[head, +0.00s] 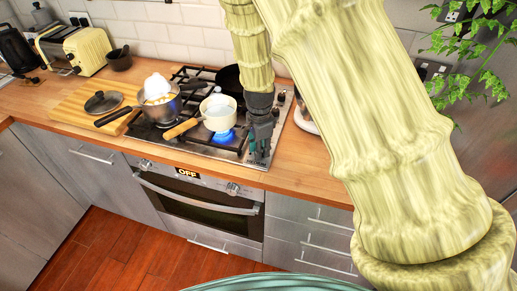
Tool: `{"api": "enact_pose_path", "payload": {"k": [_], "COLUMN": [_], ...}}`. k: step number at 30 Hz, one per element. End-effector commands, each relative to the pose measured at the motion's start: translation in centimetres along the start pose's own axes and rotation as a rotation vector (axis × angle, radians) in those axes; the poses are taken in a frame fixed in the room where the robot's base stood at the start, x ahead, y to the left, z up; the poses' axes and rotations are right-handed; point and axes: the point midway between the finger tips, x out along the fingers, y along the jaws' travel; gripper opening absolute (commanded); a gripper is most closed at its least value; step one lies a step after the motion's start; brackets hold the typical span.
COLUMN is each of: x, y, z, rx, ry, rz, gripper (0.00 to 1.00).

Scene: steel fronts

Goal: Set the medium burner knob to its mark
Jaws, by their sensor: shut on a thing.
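The gas hob (190,151) is set in the wooden counter. Its control knobs run along its right side; a dark knob (281,97) shows behind my gripper. My gripper (260,152) points down over the front of this knob strip, its dark fingers shut on a knob there. The fingers hide that knob, so its pointer, its mark and which burner it serves cannot be made out. A blue flame (226,136) burns under the cream pan (219,118) at the front right of the hob.
A steel pot (160,108) with food and a dark pan (230,78) stand on the hob. My arm covers the counter on the right.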

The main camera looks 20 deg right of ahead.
Motion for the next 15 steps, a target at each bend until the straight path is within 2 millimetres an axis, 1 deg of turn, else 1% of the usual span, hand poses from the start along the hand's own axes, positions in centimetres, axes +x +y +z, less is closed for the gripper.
{"api": "enact_pose_path", "payload": {"k": [1,3,15], "x": [-0.02,-0.02,0.22], "y": [-0.04,-0.04,-0.05], "z": [-0.04,-0.03,-0.04], "rx": [0.046,0.072,0.065], "ry": [0.002,0.001,0.0], "rz": [-0.001,-0.001,-0.001], "gripper": [0.14,0.14,0.13]}}
